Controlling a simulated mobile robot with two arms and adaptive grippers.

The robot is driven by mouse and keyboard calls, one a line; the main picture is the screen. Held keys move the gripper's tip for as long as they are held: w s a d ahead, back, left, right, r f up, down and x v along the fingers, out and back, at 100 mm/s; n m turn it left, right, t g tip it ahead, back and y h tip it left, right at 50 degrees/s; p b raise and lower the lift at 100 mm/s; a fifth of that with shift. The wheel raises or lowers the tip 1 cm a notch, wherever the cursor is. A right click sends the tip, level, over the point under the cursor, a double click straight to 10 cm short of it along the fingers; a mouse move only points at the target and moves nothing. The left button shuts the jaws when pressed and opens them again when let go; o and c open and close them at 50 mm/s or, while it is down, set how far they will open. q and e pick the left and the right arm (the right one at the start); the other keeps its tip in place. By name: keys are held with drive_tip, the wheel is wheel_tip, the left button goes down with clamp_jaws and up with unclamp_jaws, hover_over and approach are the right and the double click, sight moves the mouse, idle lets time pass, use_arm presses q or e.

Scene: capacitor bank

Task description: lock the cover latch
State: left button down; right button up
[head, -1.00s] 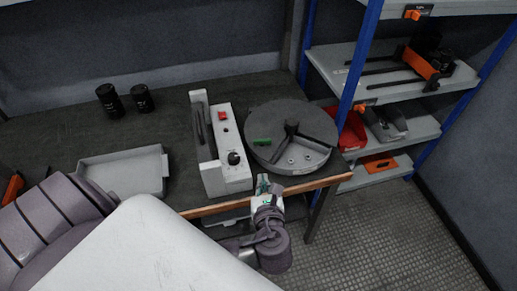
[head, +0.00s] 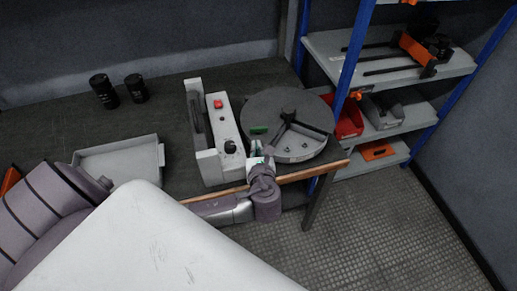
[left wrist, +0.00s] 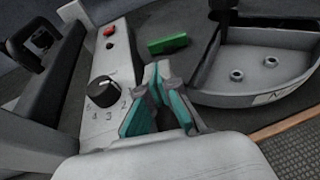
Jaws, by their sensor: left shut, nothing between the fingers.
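A round grey unit (head: 290,106) with a dark top stands near the table's front right edge. An open wedge in it shows small round terminals, clear in the left wrist view (left wrist: 252,68). A green piece (head: 259,130), which looks like the cover latch, lies on its top at the left; it also shows in the left wrist view (left wrist: 168,43). My left gripper (head: 262,157) is shut and empty at the table's front edge, just in front of the green piece and apart from it. Its teal-padded fingers (left wrist: 157,76) point toward it. My right gripper is not in view.
A grey control box (head: 223,132) with a red button and a black dial (left wrist: 102,92) stands close left of the round unit. A grey tray (head: 119,157) and two black cylinders (head: 104,91) are farther left. A shelf rack (head: 385,60) stands behind right.

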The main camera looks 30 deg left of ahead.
sight(254, 131)
use_arm(q)
drive_tip(key=shift+w+a+f, duration=0.1)
drive_tip(key=shift+w+a, duration=1.4)
drive_tip(key=shift+w, duration=0.25)
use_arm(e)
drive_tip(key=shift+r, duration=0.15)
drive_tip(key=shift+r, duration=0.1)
